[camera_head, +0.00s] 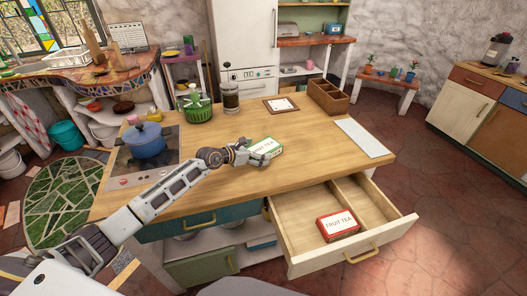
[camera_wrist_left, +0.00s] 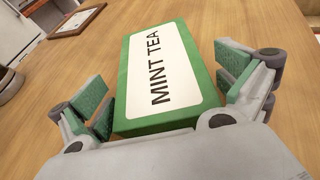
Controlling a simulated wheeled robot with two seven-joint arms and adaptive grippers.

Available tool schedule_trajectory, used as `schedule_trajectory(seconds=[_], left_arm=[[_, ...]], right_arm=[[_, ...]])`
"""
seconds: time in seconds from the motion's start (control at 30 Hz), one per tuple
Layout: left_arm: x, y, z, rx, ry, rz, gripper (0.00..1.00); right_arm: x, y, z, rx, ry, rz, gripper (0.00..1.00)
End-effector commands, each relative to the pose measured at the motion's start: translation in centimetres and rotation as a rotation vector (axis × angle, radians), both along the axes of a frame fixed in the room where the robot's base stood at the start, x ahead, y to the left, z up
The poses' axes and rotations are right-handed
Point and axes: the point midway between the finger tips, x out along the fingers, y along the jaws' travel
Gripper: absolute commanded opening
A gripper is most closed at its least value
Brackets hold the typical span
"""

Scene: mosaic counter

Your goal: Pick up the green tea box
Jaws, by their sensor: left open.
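The green tea box (camera_head: 267,149), with a white label, lies on the wooden counter. In the left wrist view the box (camera_wrist_left: 160,70) reads "MINT TEA" and lies flat. My left gripper (camera_head: 244,152) is at the near left end of the box. In the left wrist view the gripper (camera_wrist_left: 165,95) is open, with green finger pads on either side of the near end of the box. A gap shows at the right pad; the left pad is close to the box side. My right gripper is not in view.
A red fruit tea box (camera_head: 338,225) lies in the open drawer (camera_head: 290,226) at the front right. A blue pot (camera_head: 147,146) stands on the stove at left. A wooden crate (camera_head: 328,97), green basket (camera_head: 197,112) and jar (camera_head: 231,97) stand toward the back. A white board (camera_head: 362,138) lies at right.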

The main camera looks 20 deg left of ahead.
Motion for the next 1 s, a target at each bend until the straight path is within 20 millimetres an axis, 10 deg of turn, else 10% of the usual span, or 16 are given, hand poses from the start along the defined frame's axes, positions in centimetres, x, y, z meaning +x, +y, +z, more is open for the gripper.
schedule_trajectory(seconds=[0.63, 1.0], left_arm=[[0.6, -0.4, -0.3, 0.001, -0.001, 0.000, 1.00], [0.6, -0.4, -0.4, 0.001, 0.001, 0.000, 0.56]], right_arm=[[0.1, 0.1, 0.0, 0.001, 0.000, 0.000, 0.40], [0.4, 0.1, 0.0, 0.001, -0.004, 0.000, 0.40]])
